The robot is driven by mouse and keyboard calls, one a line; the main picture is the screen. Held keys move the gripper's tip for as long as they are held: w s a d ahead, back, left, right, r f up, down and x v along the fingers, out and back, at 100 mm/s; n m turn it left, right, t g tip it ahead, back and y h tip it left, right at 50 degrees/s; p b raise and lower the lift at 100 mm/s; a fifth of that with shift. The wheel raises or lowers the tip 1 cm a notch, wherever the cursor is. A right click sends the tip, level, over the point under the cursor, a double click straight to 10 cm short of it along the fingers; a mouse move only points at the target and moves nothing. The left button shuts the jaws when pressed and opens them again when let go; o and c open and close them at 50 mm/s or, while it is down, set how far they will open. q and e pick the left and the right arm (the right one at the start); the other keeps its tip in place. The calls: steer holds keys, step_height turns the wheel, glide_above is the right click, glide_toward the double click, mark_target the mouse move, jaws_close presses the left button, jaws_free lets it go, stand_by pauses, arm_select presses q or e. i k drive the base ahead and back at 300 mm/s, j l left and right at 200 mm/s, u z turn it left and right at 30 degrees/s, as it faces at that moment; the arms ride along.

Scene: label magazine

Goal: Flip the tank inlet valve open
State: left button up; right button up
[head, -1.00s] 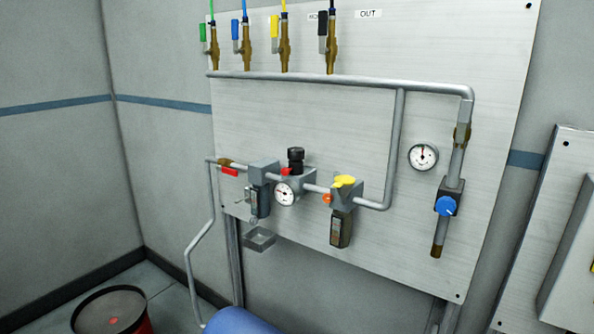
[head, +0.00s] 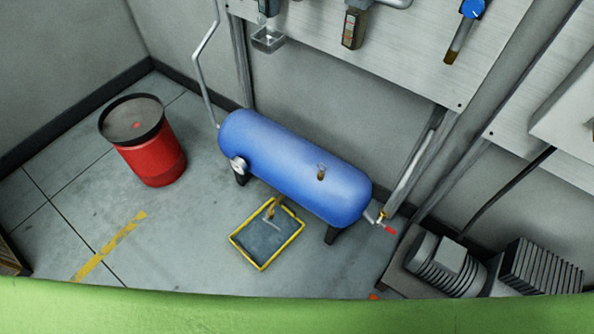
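A blue tank (head: 290,165) lies on its side on the floor below the wall panel. At its right end is a small brass valve (head: 380,217) with a red lever (head: 390,230) that points to the lower right. The valve is too small for me to tell whether it is open or shut, and no label shows whether it is the inlet valve. Neither of my grippers is in view.
A red drum (head: 150,150) stands at the left. A yellow-rimmed tray (head: 238,245) lies in front of the tank. A finned grey machine (head: 440,265) stands at the right. The panel (head: 400,70) is above. Floor is free at the left front.

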mark_target(388, 229)
steer(key=z, duration=1)
